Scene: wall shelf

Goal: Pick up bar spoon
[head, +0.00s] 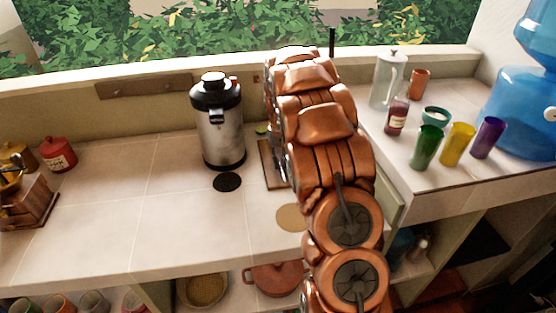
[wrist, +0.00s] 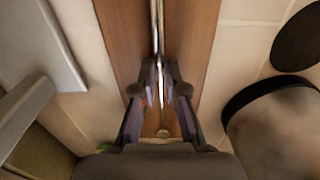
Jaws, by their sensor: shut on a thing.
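The bar spoon (wrist: 157,22) is a thin, shiny metal rod. In the wrist view it runs from the top edge down between the fingers, over a wooden board (wrist: 195,35). My gripper (wrist: 160,78) is shut on its shaft, with a dark finger on each side. I cannot tell whether the spoon touches the board or is lifted clear. In the head view my copper-coloured arm hides the gripper and the spoon; only the left part of the board (head: 270,168) shows beside the arm.
A steel dispenser (head: 222,138) stands close left of the board, with a black disc (head: 227,182) before it. Several coloured cups, including a green cup (head: 426,147), and a bottle (head: 396,117) stand on the right counter. The left counter's middle is clear.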

